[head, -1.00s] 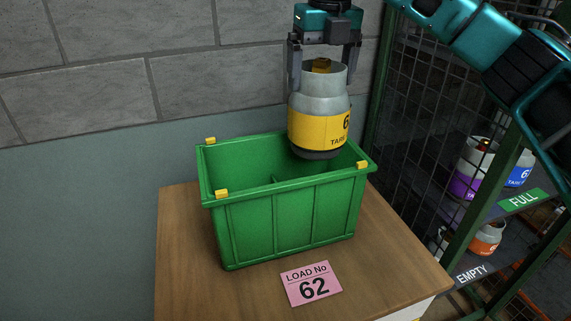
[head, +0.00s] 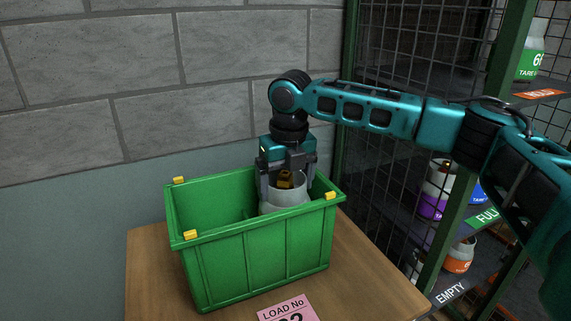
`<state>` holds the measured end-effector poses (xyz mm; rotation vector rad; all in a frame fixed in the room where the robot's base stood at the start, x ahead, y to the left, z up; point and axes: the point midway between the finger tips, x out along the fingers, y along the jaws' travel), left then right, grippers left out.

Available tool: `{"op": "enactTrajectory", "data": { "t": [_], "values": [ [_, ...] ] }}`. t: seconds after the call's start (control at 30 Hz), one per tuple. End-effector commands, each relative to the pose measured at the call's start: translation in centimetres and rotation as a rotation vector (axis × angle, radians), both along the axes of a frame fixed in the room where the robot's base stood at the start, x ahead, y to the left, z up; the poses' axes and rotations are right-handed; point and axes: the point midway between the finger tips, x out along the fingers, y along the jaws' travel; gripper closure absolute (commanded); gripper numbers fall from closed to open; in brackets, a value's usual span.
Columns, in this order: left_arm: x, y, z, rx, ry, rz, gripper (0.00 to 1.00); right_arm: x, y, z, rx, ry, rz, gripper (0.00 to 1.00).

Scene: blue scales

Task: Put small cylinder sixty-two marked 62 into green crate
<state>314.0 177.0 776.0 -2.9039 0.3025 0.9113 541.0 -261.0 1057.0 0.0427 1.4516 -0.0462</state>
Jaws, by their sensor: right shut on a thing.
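The green crate (head: 262,258) stands open on a wooden table, with yellow clips on its rim. My right gripper (head: 288,188) reaches down into the right part of the crate, shut on a small grey cylinder (head: 284,194) with a brass valve. The cylinder's lower part and its yellow band are hidden behind the crate's front wall, so I cannot tell whether it touches the crate floor. A pink card (head: 289,309) reading "LOAD No", with its number partly cut off, lies on the table in front. My left gripper is not in view.
A green-framed mesh cage with shelves stands at the right, holding several cylinders, including a purple-banded one (head: 432,205) and an orange-banded one (head: 459,256). The wooden tabletop (head: 372,275) is clear right of the crate. A block wall stands behind.

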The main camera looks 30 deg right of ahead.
Motion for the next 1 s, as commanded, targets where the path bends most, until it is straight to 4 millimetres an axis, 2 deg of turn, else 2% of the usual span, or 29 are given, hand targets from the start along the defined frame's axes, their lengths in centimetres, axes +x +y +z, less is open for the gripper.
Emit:
{"op": "enactTrajectory", "data": {
  "t": [0.13, 0.4, 0.83, 0.87, 0.93, 1.0],
  "values": [
    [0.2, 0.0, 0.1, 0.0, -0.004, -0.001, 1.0, 0.1, 0.0, -0.6, 0.002, -0.005, -0.001, 0.92],
    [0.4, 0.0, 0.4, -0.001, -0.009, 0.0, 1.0, 0.1, 0.0, -3.8, 0.002, -0.007, 0.0, 0.92],
    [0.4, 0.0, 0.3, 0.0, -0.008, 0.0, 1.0, 0.1, 0.0, -4.4, 0.003, -0.007, 0.0, 0.92],
    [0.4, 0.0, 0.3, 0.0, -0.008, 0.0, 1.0, 0.0, 0.0, -4.7, 0.0, 0.0, 0.0, 0.06],
    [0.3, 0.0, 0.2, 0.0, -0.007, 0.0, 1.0, 0.0, 0.0, -4.7, 0.0, -0.001, 0.0, 0.0],
    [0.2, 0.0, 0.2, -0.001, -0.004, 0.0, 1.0, 0.0, 0.0, -4.7, 0.0, -0.001, 0.0, 0.0]
  ]
}}
